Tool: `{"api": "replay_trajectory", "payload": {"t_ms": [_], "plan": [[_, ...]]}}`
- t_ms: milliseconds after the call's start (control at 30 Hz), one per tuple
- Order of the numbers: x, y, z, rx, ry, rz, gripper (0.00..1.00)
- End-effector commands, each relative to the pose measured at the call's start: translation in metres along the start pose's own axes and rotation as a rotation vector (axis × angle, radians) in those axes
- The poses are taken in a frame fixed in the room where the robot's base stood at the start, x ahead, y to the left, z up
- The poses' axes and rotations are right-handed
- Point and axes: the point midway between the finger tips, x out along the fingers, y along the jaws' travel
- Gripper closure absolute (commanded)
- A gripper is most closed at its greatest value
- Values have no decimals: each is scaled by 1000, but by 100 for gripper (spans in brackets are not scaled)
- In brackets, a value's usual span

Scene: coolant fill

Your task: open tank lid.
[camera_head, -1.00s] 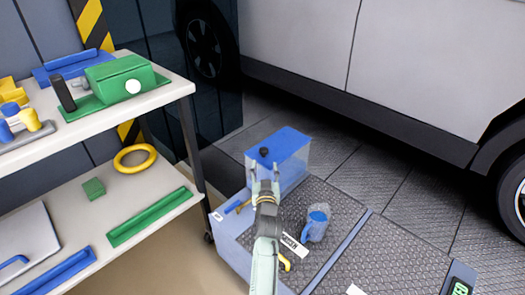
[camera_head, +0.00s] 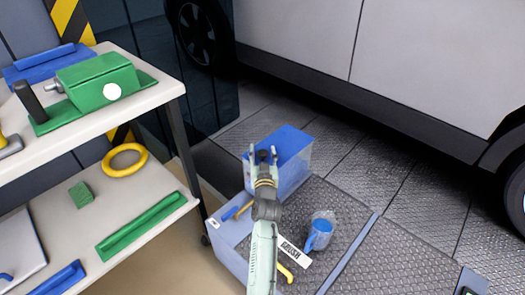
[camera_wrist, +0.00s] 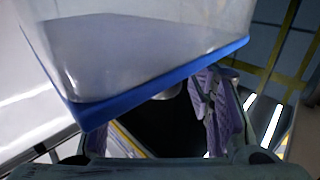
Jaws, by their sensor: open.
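The tank (camera_head: 291,176) is a translucent box with a flat blue lid (camera_head: 287,142), which sits level on top of it. A small black knob (camera_head: 262,155) stands on the lid near its left edge. My gripper (camera_head: 262,153) is open in the head view, with one finger on each side of the knob in the picture; whether they touch it I cannot tell. In the wrist view the tank's clear wall (camera_wrist: 150,45) and the lid's blue edge (camera_wrist: 160,95) fill the upper part. My gripper (camera_wrist: 160,125) shows below them, its right finger clearest.
A blue jug (camera_head: 319,234) and a label reading BRUSH (camera_head: 295,252) are on the dark textured worktop (camera_head: 345,205). A blue-and-yellow tool (camera_head: 238,208) lies at its left. A shelf cart (camera_head: 170,90) stands left, a white vehicle (camera_head: 420,60) behind.

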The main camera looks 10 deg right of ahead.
Motion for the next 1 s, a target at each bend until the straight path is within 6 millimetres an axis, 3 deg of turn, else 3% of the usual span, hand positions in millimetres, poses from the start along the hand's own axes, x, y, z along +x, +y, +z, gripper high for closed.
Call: {"api": "replay_trajectory", "payload": {"t_ms": [67, 767, 1000], "plan": [[0, 0, 0, 0, 0, 0, 52], [0, 0, 0, 0, 0, 0, 99], [0, 0, 0, 0, 1, 0, 100]]}}
